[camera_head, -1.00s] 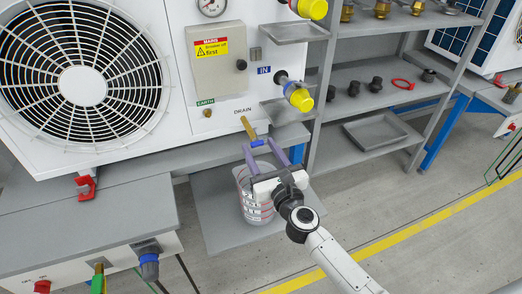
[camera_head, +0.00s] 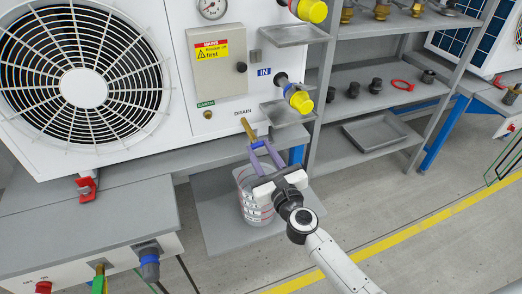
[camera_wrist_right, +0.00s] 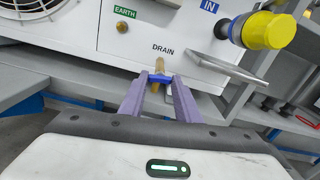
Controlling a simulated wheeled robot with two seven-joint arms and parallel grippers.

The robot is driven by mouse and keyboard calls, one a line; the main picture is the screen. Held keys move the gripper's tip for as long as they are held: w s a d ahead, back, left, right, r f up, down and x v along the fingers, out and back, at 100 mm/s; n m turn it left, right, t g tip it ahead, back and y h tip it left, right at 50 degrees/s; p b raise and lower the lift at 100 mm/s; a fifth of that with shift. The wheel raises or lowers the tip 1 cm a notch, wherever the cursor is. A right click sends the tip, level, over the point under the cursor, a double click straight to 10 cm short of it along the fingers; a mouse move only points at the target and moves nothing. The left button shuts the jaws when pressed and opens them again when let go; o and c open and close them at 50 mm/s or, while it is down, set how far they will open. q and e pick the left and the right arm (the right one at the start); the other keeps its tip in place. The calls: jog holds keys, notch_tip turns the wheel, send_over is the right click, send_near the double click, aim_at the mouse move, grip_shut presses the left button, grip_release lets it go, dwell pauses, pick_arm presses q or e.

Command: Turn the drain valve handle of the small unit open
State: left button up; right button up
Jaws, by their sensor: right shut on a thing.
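The white fan unit (camera_head: 195,105) carries a DRAIN label and, below it, a brass drain valve (camera_head: 250,129). In the right wrist view the valve's brass body (camera_wrist_right: 159,65) sits above its small blue handle (camera_wrist_right: 161,78), which lies across between my purple fingertips. My right gripper (camera_head: 262,147) is shut on the blue handle; its fingers (camera_wrist_right: 162,82) are on either side of it. In the head view the fingers hide most of the handle. My left gripper is not in view.
A clear measuring jug (camera_head: 241,178) stands on a low grey shelf (camera_head: 213,222) below the valve. Yellow-capped ports (camera_head: 300,100) and small grey trays (camera_head: 297,34) stick out to the right. A shelf rack (camera_head: 350,160) stands farther right. Open floor lies at front right.

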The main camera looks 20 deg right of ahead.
jog(key=n+p, duration=0.1)
jog(key=n, duration=0.2)
jog(key=shift+n, duration=0.3)
jog(key=n+p, duration=0.1)
jog(key=n, duration=0.3)
jog(key=shift+n, duration=0.3)
jog(key=n+p, duration=0.1)
jog(key=n, duration=0.2)
jog(key=shift+n+p, duration=0.6)
jog(key=shift+n, duration=1.2)
jog(key=o, duration=0.9)
jog(key=shift+o, duration=0.7)
